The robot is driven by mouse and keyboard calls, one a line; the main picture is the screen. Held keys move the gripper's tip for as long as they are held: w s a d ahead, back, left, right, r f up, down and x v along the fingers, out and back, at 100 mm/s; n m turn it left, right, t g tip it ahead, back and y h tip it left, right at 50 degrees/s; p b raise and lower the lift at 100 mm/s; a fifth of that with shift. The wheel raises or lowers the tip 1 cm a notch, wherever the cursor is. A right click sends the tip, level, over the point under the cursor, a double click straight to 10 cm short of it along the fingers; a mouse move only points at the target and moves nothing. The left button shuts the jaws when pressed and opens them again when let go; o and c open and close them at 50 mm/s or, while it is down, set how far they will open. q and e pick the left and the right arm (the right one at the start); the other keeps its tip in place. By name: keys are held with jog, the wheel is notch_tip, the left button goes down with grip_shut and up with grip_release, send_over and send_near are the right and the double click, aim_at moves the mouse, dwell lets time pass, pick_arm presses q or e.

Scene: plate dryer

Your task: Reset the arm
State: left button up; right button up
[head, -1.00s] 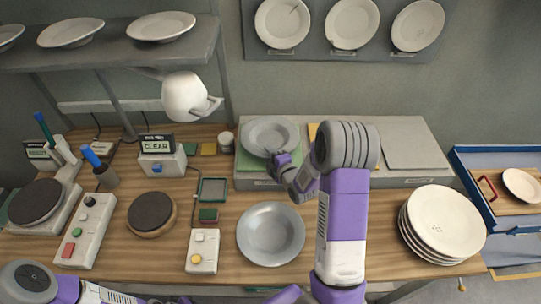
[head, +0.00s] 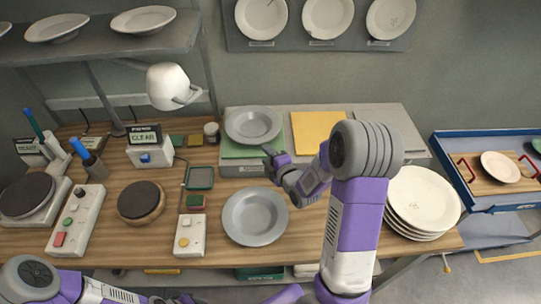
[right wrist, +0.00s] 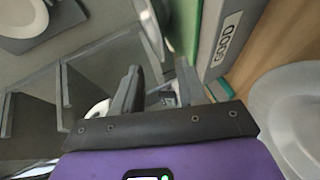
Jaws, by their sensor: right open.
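My right gripper (head: 268,156) is open and empty, just in front of and to the right of a grey plate (head: 252,125). That plate lies on the green pad (head: 236,150) of the back platform. A small gap seems to show between the fingers and its rim. The right wrist view shows the open fingers (right wrist: 156,88) with nothing held between them and a GOOD label (right wrist: 228,40) beside them. My left arm (head: 85,288) is low at the left edge, and its gripper does not show.
Another grey plate (head: 254,217) lies on the wooden table, below my right gripper. A stack of white plates (head: 424,198) stands right of my right arm. A lamp (head: 170,85) hangs at the back left. The yellow pad (head: 318,132) is bare.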

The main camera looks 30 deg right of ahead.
jog(key=shift+s+r, duration=0.15)
jog(key=shift+s, duration=0.15)
dwell(0.4)
